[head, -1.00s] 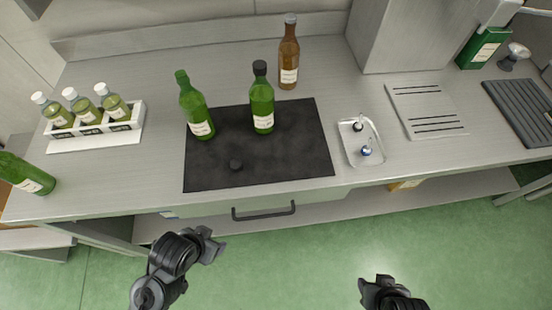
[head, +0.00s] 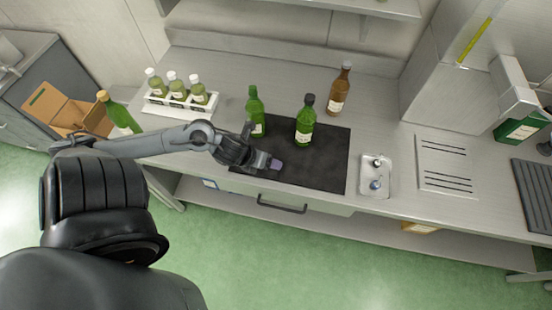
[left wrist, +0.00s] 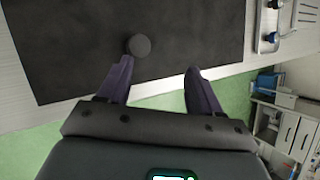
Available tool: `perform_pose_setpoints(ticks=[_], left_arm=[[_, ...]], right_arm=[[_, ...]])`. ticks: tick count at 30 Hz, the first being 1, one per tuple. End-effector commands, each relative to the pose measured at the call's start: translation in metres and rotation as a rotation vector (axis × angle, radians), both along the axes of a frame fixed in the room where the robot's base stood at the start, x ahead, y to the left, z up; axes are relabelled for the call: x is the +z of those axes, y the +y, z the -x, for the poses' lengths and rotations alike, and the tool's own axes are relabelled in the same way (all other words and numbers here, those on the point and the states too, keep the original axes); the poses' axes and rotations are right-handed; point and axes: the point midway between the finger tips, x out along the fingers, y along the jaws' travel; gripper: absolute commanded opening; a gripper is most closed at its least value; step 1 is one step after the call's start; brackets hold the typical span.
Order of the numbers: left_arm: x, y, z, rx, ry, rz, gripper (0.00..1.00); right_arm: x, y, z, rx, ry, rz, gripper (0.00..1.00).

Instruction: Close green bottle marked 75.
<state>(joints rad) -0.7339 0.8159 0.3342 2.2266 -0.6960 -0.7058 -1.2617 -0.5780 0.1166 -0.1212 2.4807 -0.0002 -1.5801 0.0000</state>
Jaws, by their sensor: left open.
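A green bottle without a cap (head: 256,115) stands upright on the left part of the dark mat (head: 325,168). A second green bottle (head: 305,122), with a black cap on, stands to its right. Their label numbers are too small to read. A loose dark round cap (left wrist: 139,45) lies on the mat in the left wrist view, just beyond my left finger; in the head view my gripper hides it. My left gripper (head: 262,148) is open and empty above the mat's front left part, in front of the uncapped bottle; its fingers also show in the left wrist view (left wrist: 160,82).
A white rack (head: 182,108) with three small bottles is at the back left. A green bottle (head: 120,116) with a yellowish top stands at the left end. A brown bottle (head: 339,92) stands behind the mat. A tray (head: 377,190) with small stoppers lies right of it.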

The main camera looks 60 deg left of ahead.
Motion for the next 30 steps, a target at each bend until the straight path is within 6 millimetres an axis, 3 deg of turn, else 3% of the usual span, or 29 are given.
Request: perform_pose_setpoints(ticks=[6,12,18,30], left_arm=[[0.021,0.032,-0.002,-0.596,0.065,-0.24,0.65],[0.037,0.045,0.0,-0.93,0.1,-0.333,0.65],[0.044,0.049,0.002,-1.068,0.11,-0.36,0.65],[0.044,0.049,0.002,-1.083,0.111,-0.364,0.65]], right_arm=[[0.002,0.0,0.0,-0.002,0.001,-0.003,0.43],[0.002,0.0,0.0,-0.002,0.002,-0.001,0.43],[0.002,-0.001,0.0,0.002,0.002,0.004,0.43],[0.001,-0.003,0.001,0.004,0.004,0.01,0.43]])
